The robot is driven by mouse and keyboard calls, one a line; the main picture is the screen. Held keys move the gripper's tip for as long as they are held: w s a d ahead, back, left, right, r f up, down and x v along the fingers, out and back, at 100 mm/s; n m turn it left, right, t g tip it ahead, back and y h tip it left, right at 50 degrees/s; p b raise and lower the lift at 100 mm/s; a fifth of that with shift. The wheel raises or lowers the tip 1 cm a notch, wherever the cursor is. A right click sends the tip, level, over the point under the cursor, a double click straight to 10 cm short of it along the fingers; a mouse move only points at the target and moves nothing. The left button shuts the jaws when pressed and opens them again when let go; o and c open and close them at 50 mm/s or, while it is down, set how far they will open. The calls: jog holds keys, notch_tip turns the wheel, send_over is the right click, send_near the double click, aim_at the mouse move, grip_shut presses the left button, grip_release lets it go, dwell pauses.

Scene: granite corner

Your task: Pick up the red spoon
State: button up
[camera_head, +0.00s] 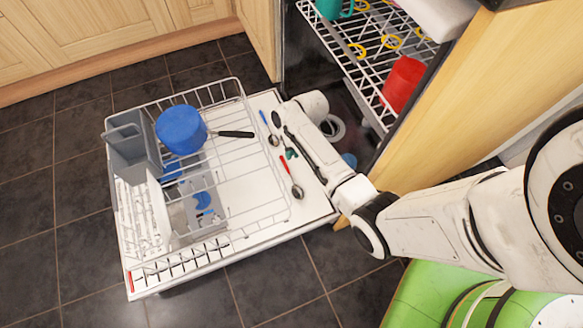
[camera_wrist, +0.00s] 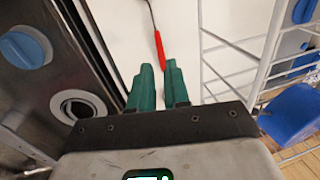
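The red spoon (camera_head: 285,168) lies on the white open dishwasher door, with its red handle towards my gripper and its metal bowl towards the front. In the wrist view its red handle (camera_wrist: 161,48) lies just ahead of the fingertips, and its dark stem runs up out of the picture. My gripper (camera_head: 289,153) has green fingers and hangs low over the door by the handle end. In the wrist view my gripper (camera_wrist: 159,68) is open, with a narrow empty gap between the fingers. I cannot tell its exact height above the door.
A wire rack (camera_head: 250,180) stands left of the spoon, with a blue pan (camera_head: 181,129) and a grey cutlery basket (camera_head: 132,147). A blue-handled spoon (camera_head: 264,118) lies farther back. A red cup (camera_head: 402,84) is in the upper rack. Blue detergent cap (camera_wrist: 22,48) lies left.

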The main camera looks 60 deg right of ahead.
aim_at(287, 167)
jog(key=f+b, duration=0.2)
jog(key=f, duration=0.1)
jog(key=f+b, duration=0.2)
jog(key=f, duration=0.1)
jog(key=w+a+f+b, duration=0.1)
jog(key=f+b, duration=0.1)
jog(key=f, duration=0.1)
jog(key=shift+w+f, duration=0.1)
jog(key=shift+c, duration=0.2)
grip_shut()
